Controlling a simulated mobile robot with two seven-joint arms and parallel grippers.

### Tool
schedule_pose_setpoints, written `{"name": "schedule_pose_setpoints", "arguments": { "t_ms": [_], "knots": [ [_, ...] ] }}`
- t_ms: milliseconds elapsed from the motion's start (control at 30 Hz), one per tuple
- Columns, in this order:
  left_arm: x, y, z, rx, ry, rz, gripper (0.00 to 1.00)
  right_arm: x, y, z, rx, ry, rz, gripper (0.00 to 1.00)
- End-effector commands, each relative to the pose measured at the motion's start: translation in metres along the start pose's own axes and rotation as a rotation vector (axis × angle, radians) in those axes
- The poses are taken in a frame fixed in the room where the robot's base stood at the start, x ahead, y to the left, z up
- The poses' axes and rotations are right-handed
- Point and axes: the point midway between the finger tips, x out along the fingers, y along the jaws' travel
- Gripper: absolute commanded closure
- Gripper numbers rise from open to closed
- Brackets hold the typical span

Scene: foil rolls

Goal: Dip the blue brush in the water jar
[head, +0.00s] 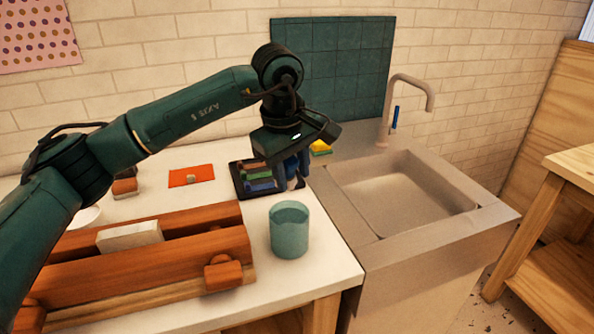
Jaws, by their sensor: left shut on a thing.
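The water jar (289,240), a teal see-through cup, stands upright near the front right corner of the white table. My left gripper (293,178) points down just behind the jar, over the right part of a black tray (241,189). It is shut on a dark blue thing that looks like the blue brush (303,166). The fingers hide most of it, and I cannot tell whether it touches the tray. Brown, green and blue pieces (260,174) lie in the tray left of the fingers. My right gripper is out of view.
A sink (405,195) with a tall tap (410,85) adjoins the table at the right. A yellow-green sponge (320,147) lies behind my gripper. A large orange-brown wooden frame (190,262) fills the table's front left. An orange card (190,177) lies left of the tray.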

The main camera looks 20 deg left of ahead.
Motion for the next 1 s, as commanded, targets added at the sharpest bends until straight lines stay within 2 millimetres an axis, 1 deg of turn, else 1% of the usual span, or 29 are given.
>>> {"name": "schedule_pose_setpoints", "arguments": {
  "t_ms": [167, 267, 467, 667, 1000],
  "knots": [
    [0.004, 0.0, -0.003, -0.006, 0.004, -0.002, 0.86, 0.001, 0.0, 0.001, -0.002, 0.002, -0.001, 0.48],
    [0.01, -0.002, -0.002, -0.006, 0.004, -0.002, 0.86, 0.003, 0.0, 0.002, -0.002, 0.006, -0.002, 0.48],
    [0.029, -0.005, -0.001, -0.006, 0.004, -0.002, 0.86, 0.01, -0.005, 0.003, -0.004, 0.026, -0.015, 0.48],
    [0.049, -0.009, 0.001, -0.006, 0.004, -0.003, 0.86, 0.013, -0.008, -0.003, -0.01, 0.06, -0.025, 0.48],
    [0.082, -0.015, 0.003, -0.006, 0.004, -0.002, 0.86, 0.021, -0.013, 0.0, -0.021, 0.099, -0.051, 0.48]
  ]
}}
